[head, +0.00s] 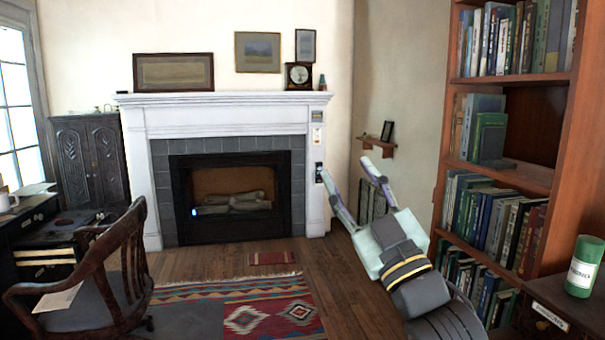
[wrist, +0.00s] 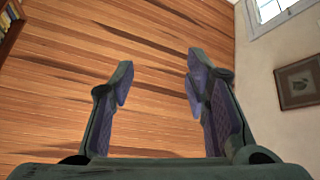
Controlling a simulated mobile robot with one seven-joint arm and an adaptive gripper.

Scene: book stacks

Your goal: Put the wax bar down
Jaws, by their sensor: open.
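I cannot pick out a wax bar for certain in either view. My gripper (head: 347,170) is in the right half of the head view, its two fingers spread apart and pointing up and away toward the fireplace side. In the wrist view my gripper (wrist: 160,72) is open, with nothing between the purple-padded fingers. Wooden planks fill the space behind them. A flat reddish piece (head: 272,258) lies on the floor in front of the hearth; I cannot tell what it is.
A tall bookcase (head: 560,130) stands close on the right, with a green container (head: 585,266) in front of it. A white fireplace (head: 225,115) is at the back. A wooden chair (head: 95,280) is at front left. A patterned rug (head: 235,312) covers the floor; bare boards show beside it.

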